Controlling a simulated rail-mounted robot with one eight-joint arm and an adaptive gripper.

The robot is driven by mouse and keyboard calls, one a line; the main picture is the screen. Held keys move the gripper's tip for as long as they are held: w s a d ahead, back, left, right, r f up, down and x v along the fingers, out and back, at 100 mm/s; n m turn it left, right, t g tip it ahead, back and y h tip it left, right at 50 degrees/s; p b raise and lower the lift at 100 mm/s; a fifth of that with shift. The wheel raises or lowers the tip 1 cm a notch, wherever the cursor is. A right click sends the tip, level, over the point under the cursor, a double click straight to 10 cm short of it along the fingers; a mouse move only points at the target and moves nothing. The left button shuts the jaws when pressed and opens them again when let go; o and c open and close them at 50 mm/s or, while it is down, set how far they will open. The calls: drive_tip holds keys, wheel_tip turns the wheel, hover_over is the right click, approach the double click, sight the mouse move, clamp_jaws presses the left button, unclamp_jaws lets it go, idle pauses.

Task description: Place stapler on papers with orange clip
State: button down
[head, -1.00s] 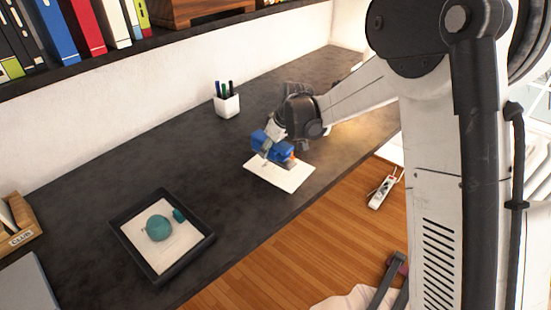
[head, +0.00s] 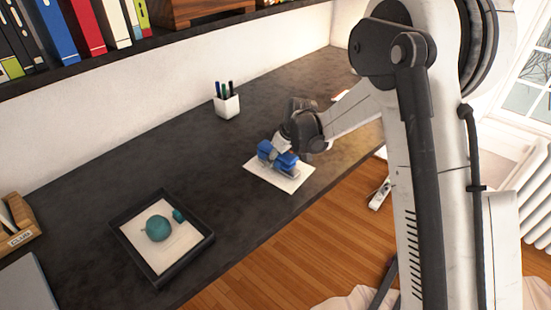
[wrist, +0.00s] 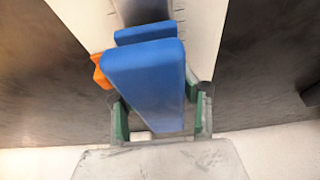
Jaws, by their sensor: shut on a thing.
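The blue stapler (head: 284,162) is over the white papers (head: 287,180) at the desk's front edge. In the wrist view the stapler (wrist: 146,80) sits between the green-padded fingers of my gripper (wrist: 160,120), which is shut on it. The orange clip (wrist: 101,72) shows beside the stapler, at the edge of the papers (wrist: 85,20). In the head view my gripper (head: 278,150) is at the stapler, partly hidden by my wrist. I cannot tell whether the stapler touches the papers.
A black tray (head: 195,258) with a sheet and teal objects lies at the left of the dark desk (head: 110,170). A white pen cup (head: 227,104) stands near the wall. A shelf with books (head: 65,40) overhangs the back. A power strip (head: 379,195) lies on the floor.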

drive_tip(key=shift+f, duration=0.15)
drive_tip(key=c, duration=1.1)
unclamp_jaws()
drive_tip(key=shift+c, duration=0.2)
drive_tip(key=shift+r, duration=0.2)
